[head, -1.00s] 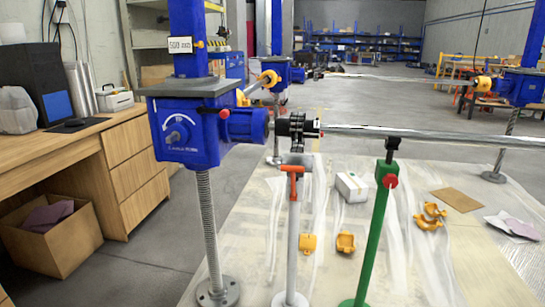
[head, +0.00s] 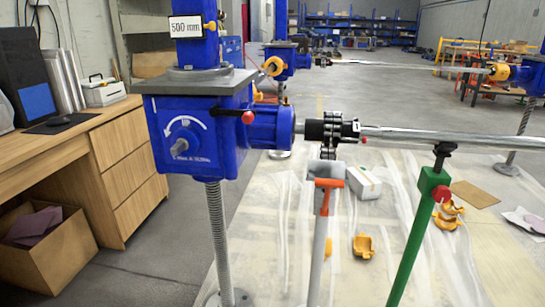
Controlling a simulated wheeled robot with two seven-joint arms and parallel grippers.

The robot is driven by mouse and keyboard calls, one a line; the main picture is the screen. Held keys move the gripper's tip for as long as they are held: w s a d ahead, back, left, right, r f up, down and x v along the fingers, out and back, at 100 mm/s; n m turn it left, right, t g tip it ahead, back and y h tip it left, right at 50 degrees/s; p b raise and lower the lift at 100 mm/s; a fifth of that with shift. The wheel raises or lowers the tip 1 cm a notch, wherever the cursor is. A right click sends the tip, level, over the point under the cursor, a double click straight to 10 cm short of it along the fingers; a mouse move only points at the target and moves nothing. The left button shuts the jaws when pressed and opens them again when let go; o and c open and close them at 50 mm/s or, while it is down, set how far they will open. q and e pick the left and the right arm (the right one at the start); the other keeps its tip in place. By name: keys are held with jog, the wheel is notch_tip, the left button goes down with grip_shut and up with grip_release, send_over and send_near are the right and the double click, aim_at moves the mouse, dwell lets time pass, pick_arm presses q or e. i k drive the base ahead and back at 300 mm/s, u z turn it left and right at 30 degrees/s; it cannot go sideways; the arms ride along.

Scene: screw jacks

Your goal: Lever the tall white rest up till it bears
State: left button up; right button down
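The tall white rest (head: 320,240) stands near the middle of the head view. It has a grey cradle top (head: 326,170) and an orange-red lever collar (head: 329,184) just below it. Its cradle is below the black chain coupling (head: 331,129), whose chain hangs down toward the cradle; I cannot tell whether they touch. The steel shaft (head: 450,138) runs right from the coupling. A green rest (head: 418,228) with a red knob and black head stands to the right, its head just under the shaft. Neither of my grippers is in view.
A blue screw jack (head: 195,130) with a red-tipped lever stands left of the coupling. A white box (head: 364,183) and yellow half-shells (head: 364,246) lie on the plastic-covered floor. A wooden desk (head: 130,165) and a cardboard box (head: 42,255) are at left.

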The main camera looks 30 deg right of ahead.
aim_at(329, 183)
jog(key=z, duration=0.25)
jog(key=i, duration=1)
jog(key=z, duration=0.75)
